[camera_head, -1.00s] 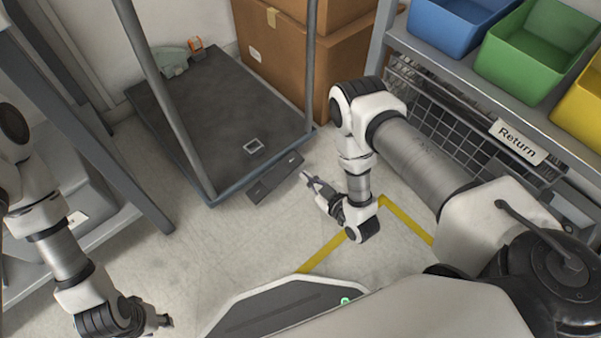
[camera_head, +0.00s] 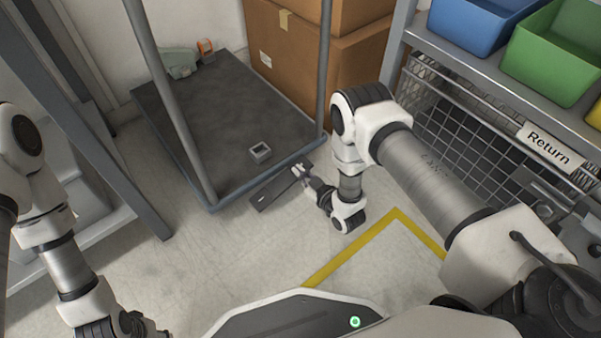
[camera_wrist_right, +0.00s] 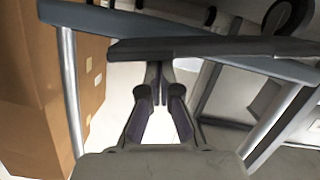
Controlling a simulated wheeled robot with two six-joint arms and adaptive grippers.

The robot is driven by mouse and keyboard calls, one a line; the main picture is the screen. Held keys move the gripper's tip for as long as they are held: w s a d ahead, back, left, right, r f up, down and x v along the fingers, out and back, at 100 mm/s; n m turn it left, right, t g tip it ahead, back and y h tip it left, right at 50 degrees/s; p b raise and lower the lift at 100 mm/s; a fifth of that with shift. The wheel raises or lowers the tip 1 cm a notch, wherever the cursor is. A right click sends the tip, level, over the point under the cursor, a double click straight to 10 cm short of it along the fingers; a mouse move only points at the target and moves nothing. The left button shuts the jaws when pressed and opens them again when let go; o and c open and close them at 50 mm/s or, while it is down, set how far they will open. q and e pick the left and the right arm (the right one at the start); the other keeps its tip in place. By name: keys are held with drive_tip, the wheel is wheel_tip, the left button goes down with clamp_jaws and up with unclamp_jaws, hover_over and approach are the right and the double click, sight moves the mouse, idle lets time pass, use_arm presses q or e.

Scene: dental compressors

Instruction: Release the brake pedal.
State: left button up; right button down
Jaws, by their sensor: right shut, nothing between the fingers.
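The brake pedal (camera_head: 268,194) is a dark flat bar at the near edge of the cart (camera_head: 215,110), low over the floor. My right gripper (camera_head: 299,172) is shut and empty, with its tips over the right part of the pedal in the head view. I cannot tell whether they touch it. In the right wrist view the pedal (camera_wrist_right: 215,47) crosses as a dark bar just beyond the fingertips (camera_wrist_right: 158,92). My left gripper (camera_head: 150,331) is at the bottom edge, partly cut off; its jaws are unclear. A small grey square block (camera_head: 260,152) stands raised on the cart deck.
Cardboard boxes (camera_head: 290,50) stand right of the cart. A shelf with blue (camera_head: 480,22) and green (camera_head: 555,50) bins and a "Return" label (camera_head: 550,144) is at right. The cart's upright posts (camera_head: 178,100) rise beside the pedal. Floor with yellow tape (camera_head: 350,250) is clear.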

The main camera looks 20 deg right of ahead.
drive_tip(key=shift+d+f+m, duration=0.25)
drive_tip(key=shift+f+m, duration=0.05)
drive_tip(key=shift+m, duration=0.2)
drive_tip(key=m, duration=0.1)
drive_tip(key=f+m+y, duration=0.1)
drive_tip(key=d+f+m, duration=0.1)
drive_tip(key=shift+w+f+g+y+p, duration=0.25)
drive_tip(key=shift+g+y+p, duration=0.05)
drive_tip(key=shift+y+p, duration=0.1)
idle(0.3)
drive_tip(key=shift+f, duration=0.15)
idle(0.4)
